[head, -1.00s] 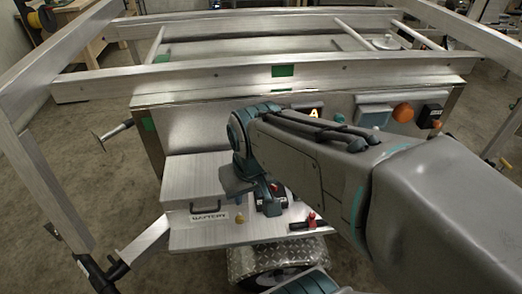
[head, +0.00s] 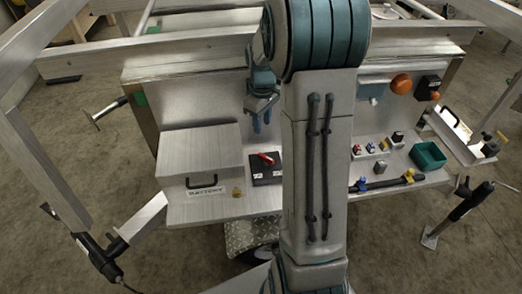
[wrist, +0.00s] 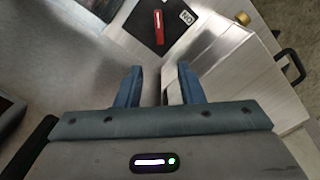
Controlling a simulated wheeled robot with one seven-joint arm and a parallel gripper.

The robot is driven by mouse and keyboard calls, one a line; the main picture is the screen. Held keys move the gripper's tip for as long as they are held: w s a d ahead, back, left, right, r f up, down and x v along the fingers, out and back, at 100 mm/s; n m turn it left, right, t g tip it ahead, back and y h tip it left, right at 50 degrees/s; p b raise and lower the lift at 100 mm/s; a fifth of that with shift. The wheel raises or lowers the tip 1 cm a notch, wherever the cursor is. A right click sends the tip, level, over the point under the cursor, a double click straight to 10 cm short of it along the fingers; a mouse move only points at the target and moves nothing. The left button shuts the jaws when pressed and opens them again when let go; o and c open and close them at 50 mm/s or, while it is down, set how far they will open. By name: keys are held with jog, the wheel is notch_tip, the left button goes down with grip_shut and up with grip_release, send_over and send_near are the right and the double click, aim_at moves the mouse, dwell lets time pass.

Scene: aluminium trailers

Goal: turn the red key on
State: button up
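The red key (head: 268,158) sits on a black switch box (head: 266,178) on the metal shelf, to the right of the battery case. In the wrist view the red key (wrist: 158,27) lies lengthwise on its dark plate, beside a label (wrist: 187,16) that reads ON upside down. My gripper (head: 262,124) hangs above and behind the key in the head view, with its blue fingers pointing down. In the wrist view my gripper (wrist: 159,86) has its fingers apart with nothing held between them, and the key is clear of them.
The battery case (head: 200,165) with a black handle stands left of the switch box. A yellow knob (head: 237,192) is at its front right corner. A green bin (head: 428,156) and several small switches are on the right of the shelf. Metal frame bars cross above.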

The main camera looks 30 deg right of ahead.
aim_at(262, 154)
notch_tip(262, 154, down, 14)
jog(key=shift+r, duration=0.15)
dwell(0.3)
grip_shut()
